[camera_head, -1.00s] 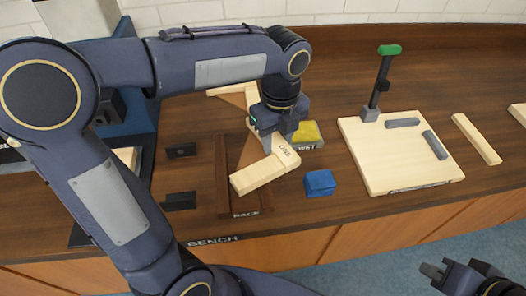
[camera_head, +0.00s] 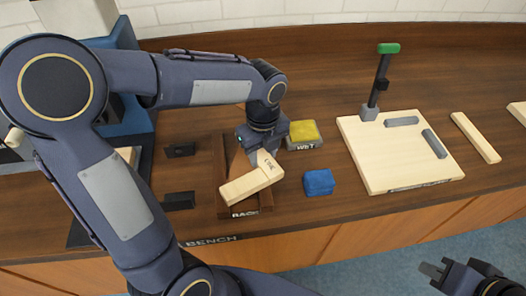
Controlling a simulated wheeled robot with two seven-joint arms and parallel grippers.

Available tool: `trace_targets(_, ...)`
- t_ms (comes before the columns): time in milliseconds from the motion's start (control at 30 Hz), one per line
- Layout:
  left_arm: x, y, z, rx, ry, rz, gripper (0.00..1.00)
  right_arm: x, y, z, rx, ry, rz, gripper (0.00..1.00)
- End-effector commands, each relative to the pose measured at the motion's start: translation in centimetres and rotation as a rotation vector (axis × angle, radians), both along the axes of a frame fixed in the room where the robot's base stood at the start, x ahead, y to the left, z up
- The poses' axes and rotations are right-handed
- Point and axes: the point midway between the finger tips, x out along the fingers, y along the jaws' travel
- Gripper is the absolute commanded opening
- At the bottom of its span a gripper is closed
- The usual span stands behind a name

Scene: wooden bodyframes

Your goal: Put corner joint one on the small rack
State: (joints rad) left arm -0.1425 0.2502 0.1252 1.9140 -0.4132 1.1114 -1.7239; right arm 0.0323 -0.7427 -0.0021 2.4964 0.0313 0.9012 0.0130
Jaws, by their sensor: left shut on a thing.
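Corner joint one (camera_head: 250,184) is a pale wooden angled piece with dark lettering on one arm. My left gripper (camera_head: 264,148) is shut on it, pointing down. The joint is over the near part of the small rack (camera_head: 266,201), a dark wooden frame with a RACK label at the front. Whether the joint touches the rack cannot be told. The joint's far part is hidden by the gripper. My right gripper (camera_head: 436,270) is at the bottom right, away from the bench things; its jaw opening is unclear.
A yellow-topped block marked WET (camera_head: 304,134) and a blue block (camera_head: 318,182) are right of the rack. Dark brackets (camera_head: 180,201) stand left. A pale board (camera_head: 385,165) with a green-topped clamp (camera_head: 389,48) and loose strips (camera_head: 475,137) are further right.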

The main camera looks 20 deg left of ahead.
Motion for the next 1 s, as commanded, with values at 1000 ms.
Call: trace_targets(1000,0.0,0.0,7.4,-0.001,-0.003,0.005,0.60,0.0,0.0,0.5,0.000,0.000,0.000,0.00)
